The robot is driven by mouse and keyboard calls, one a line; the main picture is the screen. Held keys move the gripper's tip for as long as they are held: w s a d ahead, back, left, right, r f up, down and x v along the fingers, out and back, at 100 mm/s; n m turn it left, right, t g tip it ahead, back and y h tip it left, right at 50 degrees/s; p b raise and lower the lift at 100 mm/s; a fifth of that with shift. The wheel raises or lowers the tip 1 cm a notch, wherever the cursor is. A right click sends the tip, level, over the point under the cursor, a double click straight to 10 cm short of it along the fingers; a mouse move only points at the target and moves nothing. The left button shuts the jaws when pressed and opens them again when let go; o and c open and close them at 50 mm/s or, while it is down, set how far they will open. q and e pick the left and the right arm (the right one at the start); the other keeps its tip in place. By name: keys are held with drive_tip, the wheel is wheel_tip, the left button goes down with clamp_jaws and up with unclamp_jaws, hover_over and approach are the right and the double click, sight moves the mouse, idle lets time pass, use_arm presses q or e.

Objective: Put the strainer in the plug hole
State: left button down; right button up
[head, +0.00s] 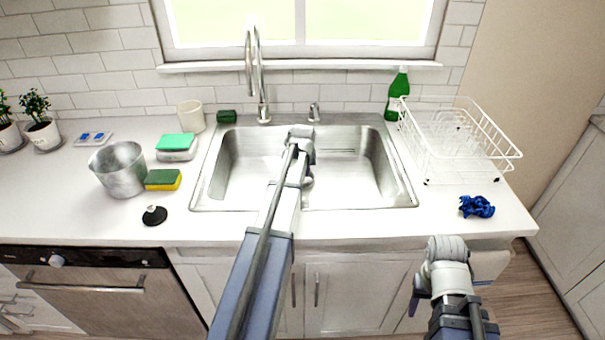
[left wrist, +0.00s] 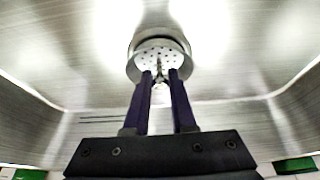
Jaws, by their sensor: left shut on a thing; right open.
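The strainer (left wrist: 158,54) is a round metal disc with small holes and a centre knob, seen in the left wrist view. My left gripper (left wrist: 160,73) is shut on its knob, down inside the steel sink (head: 240,165). A dark curved edge shows around the far side of the strainer. I cannot tell whether it sits in the plug hole or just above it. In the head view my left arm hides most of this spot. My right gripper (head: 416,297) is open and empty in front of the counter, at the lower right.
A black stopper (head: 154,215), a yellow-green sponge (head: 163,180), a metal pot (head: 120,170) and a cup (head: 190,115) stand left of the sink. A tap (head: 262,100) rises behind it. A white dish rack (head: 455,145), green bottle (head: 397,95) and blue cloth (head: 477,206) are right.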

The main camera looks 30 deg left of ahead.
use_arm(q)
wheel_tip(320, 180, up, 10)
drive_tip(key=p, duration=0.9)
drive_tip(key=shift+f, duration=0.2)
drive_tip(key=shift+a+f+m+t+h+b, duration=0.1)
drive_tip(key=shift+f+m+t+h+b, duration=0.2)
drive_tip(key=shift+m, duration=0.6)
drive_tip(key=shift+w+a+r+m+t+h, duration=0.15)
drive_tip(key=shift+m+t+h, duration=0.3)
drive_tip(key=shift+m, duration=0.85)
wheel_tip(320, 180, down, 6)
drive_tip(key=b, duration=0.6)
drive_tip(key=shift+b, duration=0.3)
drive_tip(key=shift+f, duration=0.25)
wheel_tip(320, 180, down, 3)
drive_tip(key=b, duration=0.3)
drive_tip(key=shift+f+b, duration=0.2)
drive_tip(key=shift+b, duration=0.15)
